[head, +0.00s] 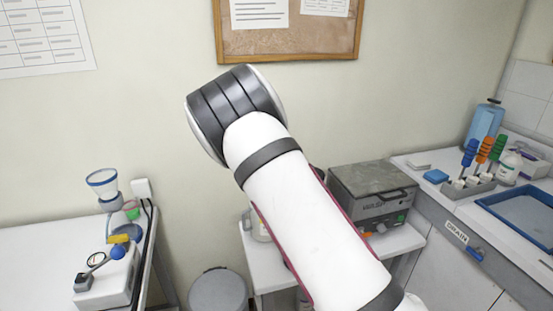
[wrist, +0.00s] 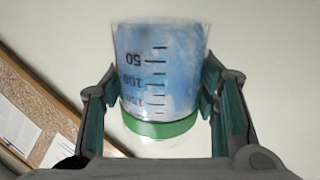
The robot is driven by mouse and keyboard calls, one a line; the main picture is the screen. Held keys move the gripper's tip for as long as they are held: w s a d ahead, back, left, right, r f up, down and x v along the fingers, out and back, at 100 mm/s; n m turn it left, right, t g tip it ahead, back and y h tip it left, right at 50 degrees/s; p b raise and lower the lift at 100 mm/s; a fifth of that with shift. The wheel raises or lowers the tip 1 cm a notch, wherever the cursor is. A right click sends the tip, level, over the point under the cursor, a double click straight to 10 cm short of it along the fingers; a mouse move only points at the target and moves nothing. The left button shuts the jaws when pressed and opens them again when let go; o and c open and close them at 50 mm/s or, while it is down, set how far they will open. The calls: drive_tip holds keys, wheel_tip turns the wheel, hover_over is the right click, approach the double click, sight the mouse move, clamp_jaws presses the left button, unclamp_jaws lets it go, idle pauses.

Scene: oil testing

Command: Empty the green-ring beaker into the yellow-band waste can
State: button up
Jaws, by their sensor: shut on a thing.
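The green-ring beaker (wrist: 160,75) is clear, with black graduation marks and a green ring at the end nearer my wrist. My gripper (wrist: 163,95) is shut on it, a finger on each side, in the wrist view. Its printed numbers appear upside down there. Blue, cloudy patches show through the wall; I cannot tell whether it holds liquid. In the head view my arm hides the gripper and beaker. A grey round bin (head: 218,291) stands on the floor, partly cut off by the frame. I see no yellow band on it and cannot tell whether it is the waste can.
A white table (head: 45,245) at left carries a blue-rimmed funnel (head: 102,183) and a small instrument. Right of the bin, a stand holds a grey box-shaped device (head: 372,192). The right counter has colored-handled tools (head: 485,150) and a blue tray (head: 525,212). A corkboard (head: 290,40) hangs behind.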

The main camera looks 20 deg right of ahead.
drive_tip(key=shift+r+m, duration=0.1)
drive_tip(key=shift+m, duration=1.1)
drive_tip(key=m, duration=0.3)
drive_tip(key=shift+d+r+b, duration=0.1)
drive_tip(key=shift+b, duration=0.25)
drive_tip(key=shift+r+m, duration=0.1)
drive_tip(key=shift+m, duration=1.2)
